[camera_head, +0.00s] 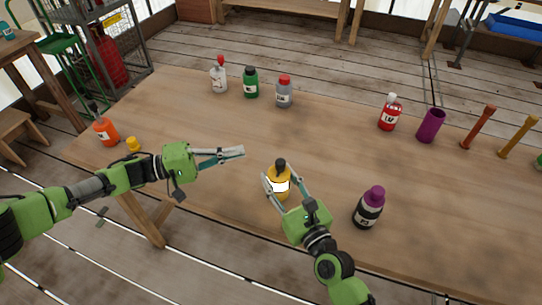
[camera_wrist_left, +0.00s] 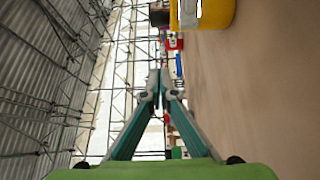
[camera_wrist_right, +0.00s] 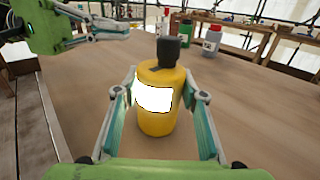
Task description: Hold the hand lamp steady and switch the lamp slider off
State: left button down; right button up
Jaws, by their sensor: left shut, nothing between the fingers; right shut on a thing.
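The hand lamp appears to be the yellow bottle-shaped body (camera_head: 279,188) with a dark top and a bright white patch on its front. It stands upright on the table near the front edge. My right gripper (camera_head: 283,185) has its fingers on either side of the lamp and is shut on it. The right wrist view shows the lamp (camera_wrist_right: 157,120) between the fingers. I cannot clearly make out the slider; a small dark piece sits just under the dark top. My left gripper (camera_head: 242,152) is shut and empty, left of and beyond the lamp. The left wrist view shows part of the lamp (camera_wrist_left: 215,12).
On the wooden table (camera_head: 340,150), a dark purple-capped bottle (camera_head: 369,208) stands right of my right gripper. An orange bottle (camera_head: 105,130) and small yellow object (camera_head: 133,144) are at left. Several bottles stand along the back. The table's middle is clear.

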aim_at(280, 165)
pick_arm(q)
jog(key=shift+d, duration=0.15)
jog(key=x, duration=1)
jog(key=s, duration=0.4)
jog(key=shift+s+a, duration=0.25)
jog(key=shift+s, duration=0.35)
jog(key=shift+s+a, duration=0.3)
jog(key=shift+s, duration=0.35)
